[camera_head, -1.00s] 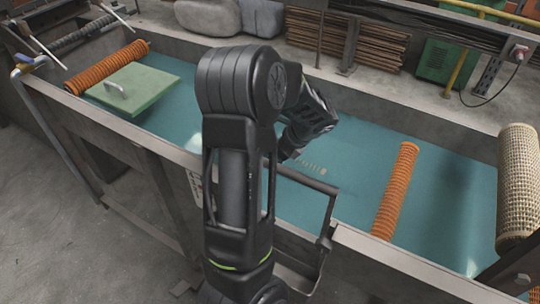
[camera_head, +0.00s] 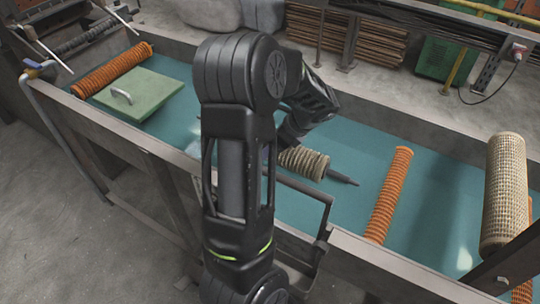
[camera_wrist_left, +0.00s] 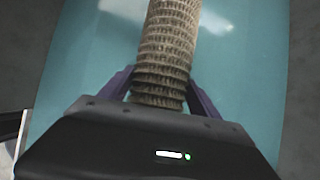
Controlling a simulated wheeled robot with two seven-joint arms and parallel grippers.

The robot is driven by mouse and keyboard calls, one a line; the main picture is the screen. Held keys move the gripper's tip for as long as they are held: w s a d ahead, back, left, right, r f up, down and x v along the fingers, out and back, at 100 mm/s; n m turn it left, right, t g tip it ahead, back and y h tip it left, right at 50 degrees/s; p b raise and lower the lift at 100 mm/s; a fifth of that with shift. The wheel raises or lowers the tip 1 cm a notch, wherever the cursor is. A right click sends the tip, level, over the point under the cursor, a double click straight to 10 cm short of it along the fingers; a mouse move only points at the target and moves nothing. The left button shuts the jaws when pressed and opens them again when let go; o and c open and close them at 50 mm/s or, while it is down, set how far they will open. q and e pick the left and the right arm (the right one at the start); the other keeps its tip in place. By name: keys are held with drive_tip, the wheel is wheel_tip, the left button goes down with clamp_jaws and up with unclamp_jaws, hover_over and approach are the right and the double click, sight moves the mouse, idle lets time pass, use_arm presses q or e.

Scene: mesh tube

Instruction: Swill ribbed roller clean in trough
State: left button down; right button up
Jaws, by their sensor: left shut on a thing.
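The ribbed roller (camera_head: 303,162) is beige with close rings and a dark axle end pointing right. It shows above the blue-green water of the trough (camera_head: 160,155) in the head view, partly hidden by my left arm. In the left wrist view the roller (camera_wrist_left: 168,40) runs up the picture between the purple fingers of my left gripper (camera_wrist_left: 159,85), which is shut on its near end. In the head view the fingers are hidden behind the arm. My right gripper is not in view.
An orange ribbed tube (camera_head: 388,195) lies across the trough to the right. A beige mesh tube (camera_head: 506,190) stands at the far right. A green lid with a handle (camera_head: 140,92) and another orange tube (camera_head: 112,68) are at the left. The trough's front rim (camera_head: 370,250) runs below.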

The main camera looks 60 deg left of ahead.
use_arm(q)
wheel_tip(320, 180, up, 3)
drive_tip(key=shift+r+p, duration=0.1)
drive_tip(key=shift+p, duration=0.95)
wheel_tip(320, 180, up, 8)
drive_tip(key=p, duration=0.7)
drive_tip(key=shift+r, duration=0.1)
wheel_tip(320, 180, up, 8)
drive_tip(key=p, duration=0.3)
drive_tip(key=shift+r, duration=0.25)
drive_tip(key=shift+f, duration=0.1)
wheel_tip(320, 180, down, 4)
drive_tip(key=b, duration=0.4)
drive_tip(key=shift+f, duration=0.2)
